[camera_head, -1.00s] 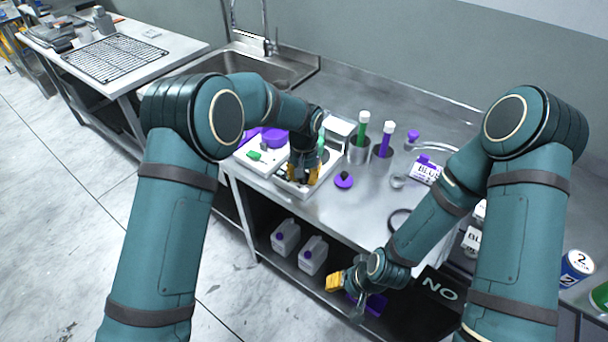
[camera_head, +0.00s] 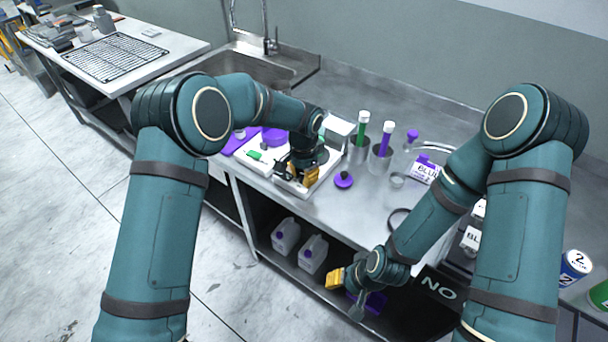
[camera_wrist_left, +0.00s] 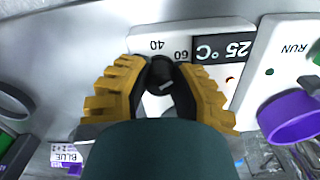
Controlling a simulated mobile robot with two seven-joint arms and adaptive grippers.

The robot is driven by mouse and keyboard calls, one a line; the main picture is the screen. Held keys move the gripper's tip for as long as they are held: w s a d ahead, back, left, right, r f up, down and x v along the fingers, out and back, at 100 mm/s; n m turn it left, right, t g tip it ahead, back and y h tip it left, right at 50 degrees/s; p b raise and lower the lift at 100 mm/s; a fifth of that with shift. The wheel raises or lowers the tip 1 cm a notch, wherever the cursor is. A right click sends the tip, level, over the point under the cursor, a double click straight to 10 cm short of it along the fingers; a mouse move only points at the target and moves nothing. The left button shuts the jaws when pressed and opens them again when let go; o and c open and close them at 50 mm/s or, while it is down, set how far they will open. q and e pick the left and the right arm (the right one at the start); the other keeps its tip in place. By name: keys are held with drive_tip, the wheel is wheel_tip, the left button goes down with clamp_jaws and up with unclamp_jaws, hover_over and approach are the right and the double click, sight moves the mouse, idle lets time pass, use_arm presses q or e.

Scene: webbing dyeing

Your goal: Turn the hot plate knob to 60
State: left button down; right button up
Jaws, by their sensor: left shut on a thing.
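The hot plate (camera_wrist_left: 200,32) fills the upper middle of the left wrist view, a white panel with the marks 40 and 60 and a dark display reading 25 °C. Its small black knob (camera_wrist_left: 160,72) sits between the yellow fingertips of my left gripper (camera_wrist_left: 161,76), which is shut on it. In the head view my left gripper (camera_head: 300,172) is down at the front of the hot plate, and the arm hides most of the knob area. My right gripper (camera_head: 346,290) hangs low in front of the counter, away from the hot plate; its finger opening is unclear.
Cylinders with green (camera_head: 361,130) and purple (camera_head: 385,138) contents stand right of the hot plate. A purple-topped item (camera_head: 343,180) and a BLUE carton (camera_head: 425,170) are on the counter. Jugs (camera_head: 313,252) sit on the shelf below. A sink (camera_head: 250,72) lies behind left.

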idle(0.4)
use_arm(q)
drive_tip(key=c, duration=0.8)
unclamp_jaws()
drive_tip(key=shift+o, duration=0.2)
wheel_tip(320, 180, up, 12)
